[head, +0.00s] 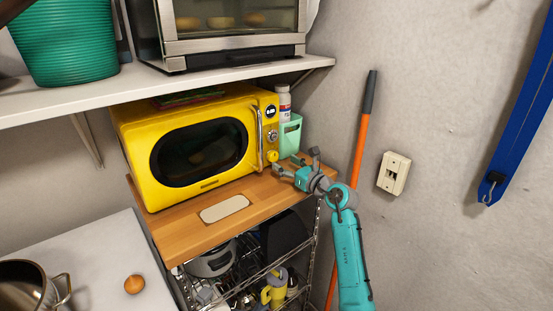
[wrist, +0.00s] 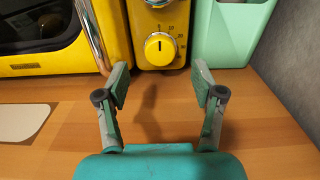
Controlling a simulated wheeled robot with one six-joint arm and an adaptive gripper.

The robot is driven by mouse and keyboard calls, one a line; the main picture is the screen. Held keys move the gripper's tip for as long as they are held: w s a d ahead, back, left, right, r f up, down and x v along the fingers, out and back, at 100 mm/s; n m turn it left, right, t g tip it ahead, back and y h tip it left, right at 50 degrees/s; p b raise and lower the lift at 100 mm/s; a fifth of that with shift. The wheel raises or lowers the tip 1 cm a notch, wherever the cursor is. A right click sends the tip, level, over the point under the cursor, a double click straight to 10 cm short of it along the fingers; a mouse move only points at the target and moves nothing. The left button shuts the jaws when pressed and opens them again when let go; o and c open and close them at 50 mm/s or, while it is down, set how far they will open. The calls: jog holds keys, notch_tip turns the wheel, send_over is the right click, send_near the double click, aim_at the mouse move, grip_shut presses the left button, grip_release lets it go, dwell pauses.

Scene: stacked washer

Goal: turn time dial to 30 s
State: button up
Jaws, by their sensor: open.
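The dial also shows small in the head view (head: 273,156). My gripper (wrist: 160,88) is open and empty, its two fingers spread over the wooden top in front of the dial and apart from it. In the head view my gripper (head: 294,165) is at the right front of the microwave.
The microwave's metal door handle (wrist: 91,34) is just left of the dial. A mint green holder (wrist: 228,30) with a white bottle (head: 284,100) stands to the right. The wooden top (wrist: 265,115) is clear before the dial, apart from a pale pad (head: 225,209) at left.

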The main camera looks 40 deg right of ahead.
aim_at(275, 157)
jog(key=shift+w, duration=2.5)
jog(key=shift+a, duration=0.1)
jog(key=c, duration=1.1)
